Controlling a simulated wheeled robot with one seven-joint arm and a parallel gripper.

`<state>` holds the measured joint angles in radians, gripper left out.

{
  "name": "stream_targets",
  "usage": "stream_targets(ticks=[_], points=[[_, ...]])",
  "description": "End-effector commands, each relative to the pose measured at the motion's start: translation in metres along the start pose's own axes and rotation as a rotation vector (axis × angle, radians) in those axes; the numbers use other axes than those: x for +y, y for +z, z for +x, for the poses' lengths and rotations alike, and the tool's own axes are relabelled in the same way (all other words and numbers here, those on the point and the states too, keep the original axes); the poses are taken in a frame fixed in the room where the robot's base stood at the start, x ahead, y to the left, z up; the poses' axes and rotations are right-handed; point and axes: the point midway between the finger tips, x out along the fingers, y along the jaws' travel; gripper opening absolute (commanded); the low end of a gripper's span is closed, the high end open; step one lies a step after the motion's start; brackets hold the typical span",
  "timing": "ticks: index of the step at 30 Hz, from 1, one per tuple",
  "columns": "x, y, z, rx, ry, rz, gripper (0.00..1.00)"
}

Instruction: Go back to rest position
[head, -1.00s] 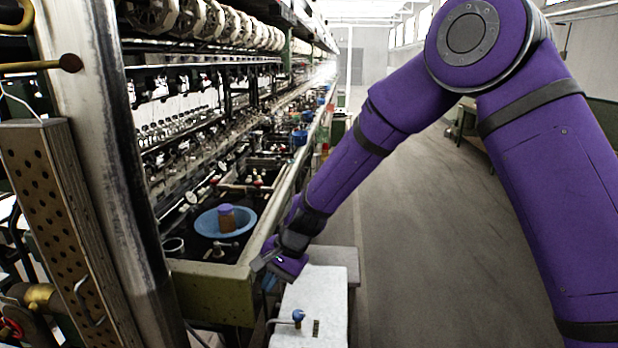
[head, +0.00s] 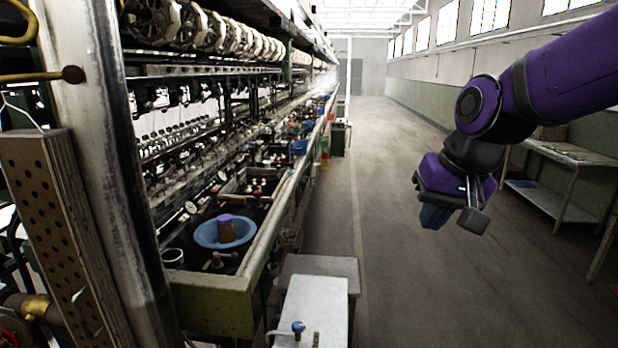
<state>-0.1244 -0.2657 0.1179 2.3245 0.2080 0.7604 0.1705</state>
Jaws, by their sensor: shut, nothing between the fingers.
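My purple arm reaches in from the upper right of the head view. My gripper (head: 452,218) hangs over the open aisle floor, right of the machine, pointing down. Its fingers look shut, with nothing seen between them. It is well apart from the basins and the white box.
The reeling machine lines the left side. A blue basin (head: 224,232) holds a brown jar with a purple lid (head: 226,222). A white box (head: 312,305) with a blue-knobbed valve (head: 298,328) stands at the bottom centre. A table (head: 565,155) stands at right. The aisle floor (head: 390,260) is clear.

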Motion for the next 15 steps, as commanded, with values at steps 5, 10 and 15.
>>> stream_targets(ticks=[5,10,15], points=[[0.039,0.033,-0.040,0.068,0.054,-0.033,0.00],[0.071,0.069,-0.067,0.120,0.107,-0.063,0.00],[0.094,0.101,-0.083,0.156,0.151,-0.083,0.00]])
